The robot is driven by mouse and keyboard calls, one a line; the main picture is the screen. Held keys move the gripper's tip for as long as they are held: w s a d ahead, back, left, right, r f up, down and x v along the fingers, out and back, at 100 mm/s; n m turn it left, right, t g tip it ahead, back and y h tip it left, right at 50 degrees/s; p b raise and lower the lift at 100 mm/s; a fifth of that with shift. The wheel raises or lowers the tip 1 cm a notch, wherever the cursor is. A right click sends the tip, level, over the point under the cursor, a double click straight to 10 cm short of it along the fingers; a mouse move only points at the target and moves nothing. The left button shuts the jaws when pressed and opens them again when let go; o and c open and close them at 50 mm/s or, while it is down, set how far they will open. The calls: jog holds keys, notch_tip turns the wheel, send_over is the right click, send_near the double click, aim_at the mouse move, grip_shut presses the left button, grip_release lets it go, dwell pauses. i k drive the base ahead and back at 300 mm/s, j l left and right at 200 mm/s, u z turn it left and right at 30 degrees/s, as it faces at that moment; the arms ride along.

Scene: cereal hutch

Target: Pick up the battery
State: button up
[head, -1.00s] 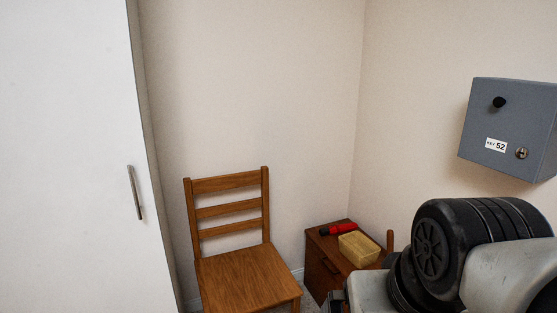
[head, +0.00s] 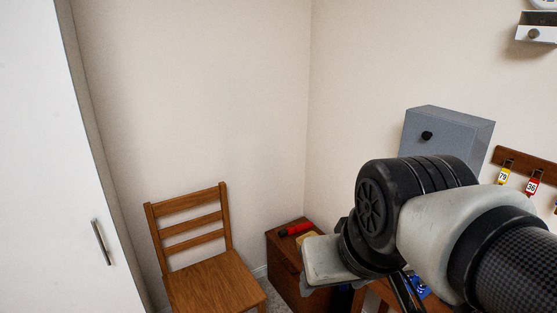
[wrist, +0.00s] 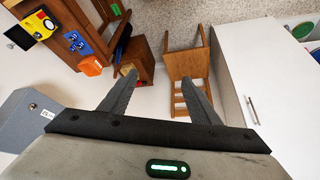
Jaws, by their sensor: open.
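I cannot make out a battery in either view. My gripper (wrist: 160,96) shows in the wrist view with its two fingers spread apart and nothing between them. The fingers hang in the air, with the chair and the small wooden cabinet beyond them. On the wooden table (wrist: 60,14) at the upper left of the wrist view lie a blue item (wrist: 75,42), a yellow and black device (wrist: 36,27) and an orange item (wrist: 91,66); these are too small to name surely. My arm hides much of the table in the head view.
A wooden chair (head: 215,281) stands left of a small wooden cabinet (head: 283,262) bearing a red flashlight-like item (head: 295,229) and a partly hidden yellow box (head: 307,236). A white wardrobe (head: 40,180) is at left. A grey key box (head: 450,137) and key rack (head: 517,164) are on the wall.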

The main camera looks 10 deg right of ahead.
aim_at(411, 275)
jog(key=z, duration=1.7)
jog(key=i+j+u, duration=0.1)
jog(key=i+u, duration=0.25)
jog(key=u, duration=0.15)
jog(key=k, duration=0.65)
